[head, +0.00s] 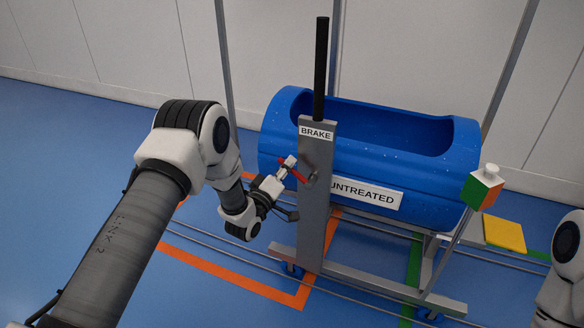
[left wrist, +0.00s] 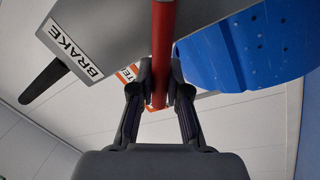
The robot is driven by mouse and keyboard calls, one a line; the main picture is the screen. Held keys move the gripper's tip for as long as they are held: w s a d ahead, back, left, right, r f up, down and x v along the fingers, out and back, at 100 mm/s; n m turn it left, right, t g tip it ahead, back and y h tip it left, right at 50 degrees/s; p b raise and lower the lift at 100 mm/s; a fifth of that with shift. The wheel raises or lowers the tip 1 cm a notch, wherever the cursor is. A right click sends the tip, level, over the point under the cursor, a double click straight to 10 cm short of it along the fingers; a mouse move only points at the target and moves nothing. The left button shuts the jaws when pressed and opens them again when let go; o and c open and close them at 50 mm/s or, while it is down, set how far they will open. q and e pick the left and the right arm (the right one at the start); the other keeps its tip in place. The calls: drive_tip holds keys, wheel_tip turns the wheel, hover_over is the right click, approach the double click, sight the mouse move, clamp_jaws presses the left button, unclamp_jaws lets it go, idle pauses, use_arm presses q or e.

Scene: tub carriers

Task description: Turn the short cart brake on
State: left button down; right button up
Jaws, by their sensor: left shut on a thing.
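The cart carries a blue tub (head: 385,150) with an "UNTREATED" label. A grey post (head: 312,225) stands at the cart's near left end with a "BRAKE" plate (head: 315,133). A black handle (head: 321,65) rises upright from the post. A short red lever (head: 297,174) sits on the post below the plate, slanting up and left from its pivot. My left gripper (head: 284,185) is at the red lever, from the left. In the left wrist view the red lever (left wrist: 163,45) runs between the fingers (left wrist: 159,95), shut on it. My right gripper is out of view.
A multicoloured box (head: 482,190) with a white knob stands on a post at the right. A yellow pad (head: 504,235) lies behind it. Orange lines (head: 235,275) and thin rails mark the blue floor. Open floor lies left of the cart.

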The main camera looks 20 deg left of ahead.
use_arm(q)
drive_tip(key=shift+a+f+n+y+b, duration=0.1)
drive_tip(key=shift+a+f+n+b, duration=0.15)
drive_tip(key=shift+n, duration=0.35)
drive_tip(key=shift+a+f+n+y+b, duration=0.1)
drive_tip(key=shift+f+n+b, duration=0.1)
drive_tip(key=shift+f+n, duration=0.3)
drive_tip(key=shift+a+f+n+y+b, duration=0.1)
drive_tip(key=shift+f+n+b, duration=0.1)
drive_tip(key=shift+n, duration=0.5)
drive_tip(key=c, duration=1.1)
unclamp_jaws()
drive_tip(key=shift+f, duration=0.1)
drive_tip(key=shift+c, duration=0.2)
drive_tip(key=shift+s, duration=0.1)
drive_tip(key=s+a+f, duration=0.1)
drive_tip(key=s+f, duration=0.1)
drive_tip(key=s, duration=0.9)
drive_tip(key=shift+s, duration=0.3)
drive_tip(key=shift+a, duration=0.1)
